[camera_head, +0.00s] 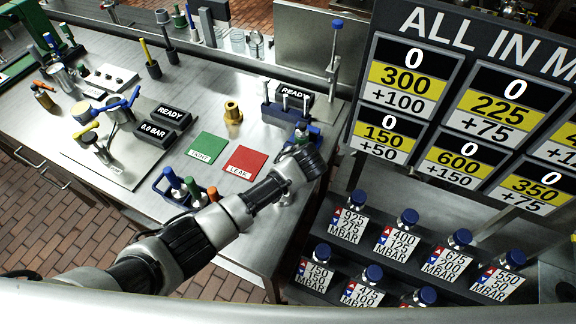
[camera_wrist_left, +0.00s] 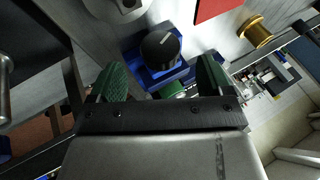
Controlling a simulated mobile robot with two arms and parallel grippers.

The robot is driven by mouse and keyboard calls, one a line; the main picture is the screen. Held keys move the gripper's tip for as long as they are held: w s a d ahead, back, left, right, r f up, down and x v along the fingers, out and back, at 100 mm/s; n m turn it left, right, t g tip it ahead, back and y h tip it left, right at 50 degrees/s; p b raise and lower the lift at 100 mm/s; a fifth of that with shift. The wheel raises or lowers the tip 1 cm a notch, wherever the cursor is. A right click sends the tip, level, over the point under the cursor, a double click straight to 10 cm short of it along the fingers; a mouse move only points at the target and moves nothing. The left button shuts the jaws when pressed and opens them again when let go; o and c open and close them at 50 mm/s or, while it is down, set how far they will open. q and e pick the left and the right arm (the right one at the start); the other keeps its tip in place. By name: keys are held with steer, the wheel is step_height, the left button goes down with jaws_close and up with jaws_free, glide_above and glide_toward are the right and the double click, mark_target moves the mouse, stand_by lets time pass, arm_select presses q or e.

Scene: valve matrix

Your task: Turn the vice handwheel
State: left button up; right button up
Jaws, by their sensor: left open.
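The vice is a blue body (camera_head: 313,134) at the right edge of the steel bench in the head view. In the left wrist view its blue body (camera_wrist_left: 138,62) carries a round black knob with a white mark, which looks like the handwheel (camera_wrist_left: 161,49). My left gripper (camera_wrist_left: 160,68) is open, its two green-padded fingers spread, with the knob ahead and between them, apart from both. In the head view my left gripper (camera_head: 303,149) is over the vice and hides part of it. My right gripper is not in view.
A red LEAK pad (camera_head: 244,162), a green TIGHT pad (camera_head: 207,147) and a brass fitting (camera_head: 233,113) are on the bench. A blue rack (camera_head: 290,112) stands behind the vice. Shelves of blue-capped valves (camera_head: 373,274) stand to the right, below a large score board (camera_head: 455,95).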

arm_select(q)
steer(key=shift+x, duration=2.6)
steer(key=shift+r, duration=0.1)
steer(key=shift+b, duration=0.3)
steer(key=c, duration=0.9)
steer(key=shift+d+f+t+y+b, duration=0.1)
steer(key=shift+f+t+y+b, duration=0.35)
steer(key=shift+y+b, duration=0.5)
steer(key=shift+c, duration=0.2)
steer(key=shift+r+m, duration=0.2)
steer(key=shift+m, duration=0.1)
steer(key=shift+r+t+y, duration=0.15)
steer(key=shift+t+y, duration=0.1)
steer(key=shift+y, duration=0.1)
